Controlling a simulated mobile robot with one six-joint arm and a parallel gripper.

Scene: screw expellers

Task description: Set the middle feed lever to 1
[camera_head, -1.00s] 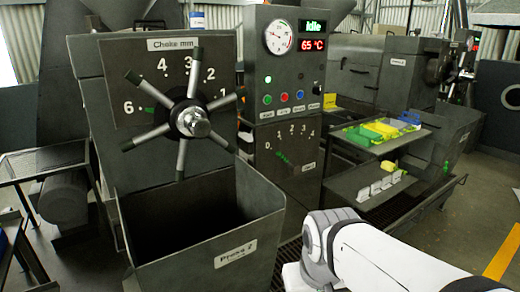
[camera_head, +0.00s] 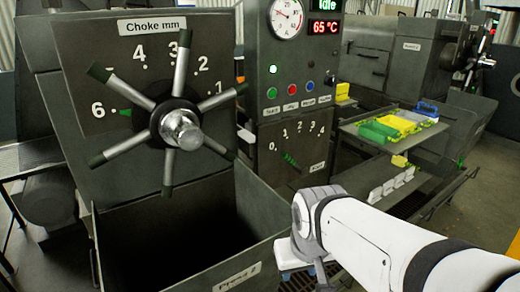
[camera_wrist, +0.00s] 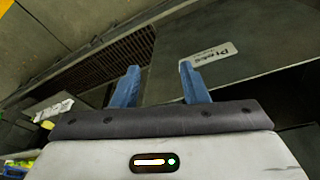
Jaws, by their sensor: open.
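The feed panel (camera_head: 305,150) sits below the press's display and buttons in the head view, with a scale marked 0 to 4. A small green feed lever (camera_head: 290,160) shows on it, below the 1; its exact setting is hard to read. My gripper's two blue fingers (camera_wrist: 159,68) are apart and empty in the wrist view, facing a grey bin (camera_wrist: 235,75) with a "Press" label. In the head view my arm comes in from the lower right, its wrist low beside the bin (camera_head: 265,245). The fingers are not clear there.
The choke wheel (camera_head: 180,130) with several spokes stands left of the feed panel, over the bin. A shelf with green, yellow and blue blocks (camera_head: 390,127) is at right, with a lower tray (camera_head: 370,180) beneath it. A floor grating (camera_wrist: 110,65) shows in the wrist view.

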